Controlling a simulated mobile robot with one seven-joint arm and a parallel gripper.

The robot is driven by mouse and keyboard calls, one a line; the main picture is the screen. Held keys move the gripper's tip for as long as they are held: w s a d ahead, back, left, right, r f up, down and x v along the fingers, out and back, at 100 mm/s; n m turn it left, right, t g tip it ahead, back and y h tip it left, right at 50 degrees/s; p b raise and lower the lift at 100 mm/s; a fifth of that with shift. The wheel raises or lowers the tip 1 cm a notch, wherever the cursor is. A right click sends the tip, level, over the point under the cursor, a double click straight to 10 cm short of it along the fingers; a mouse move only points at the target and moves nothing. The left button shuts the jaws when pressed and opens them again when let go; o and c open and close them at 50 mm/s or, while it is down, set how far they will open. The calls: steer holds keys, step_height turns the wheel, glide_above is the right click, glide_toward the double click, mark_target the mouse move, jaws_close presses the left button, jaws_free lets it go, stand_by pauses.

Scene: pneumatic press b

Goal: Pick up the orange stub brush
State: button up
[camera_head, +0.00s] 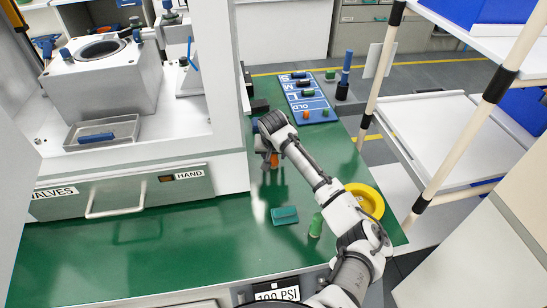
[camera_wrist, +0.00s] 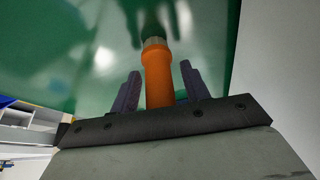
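The orange stub brush (camera_wrist: 158,76) shows in the wrist view as an orange handle with a pale collar at its far end. It lies between the two fingers of my gripper (camera_wrist: 160,88), with a narrow gap visible on each side. The fingers look open around it. In the head view the orange handle (camera_head: 274,160) shows beside my gripper (camera_head: 267,158), over the green bench (camera_head: 150,255). Part of the brush is hidden by my gripper, and I cannot tell whether it touches the bench.
A blue board with marked slots (camera_head: 306,97) lies behind my gripper. A teal block (camera_head: 285,215), a green cylinder (camera_head: 316,225) and a yellow bowl (camera_head: 370,200) are nearer. The white press housing (camera_head: 213,85) stands left and a shelf rack (camera_head: 440,130) right. The front-left bench is clear.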

steer(key=c, duration=0.9)
steer(key=shift+r, duration=0.15)
step_height(320, 180, up, 10)
steer(key=shift+f+b, duration=0.1)
steer(key=shift+b, duration=0.85)
steer(key=o, duration=0.5)
steer(key=shift+c, duration=0.2)
jaws_close()
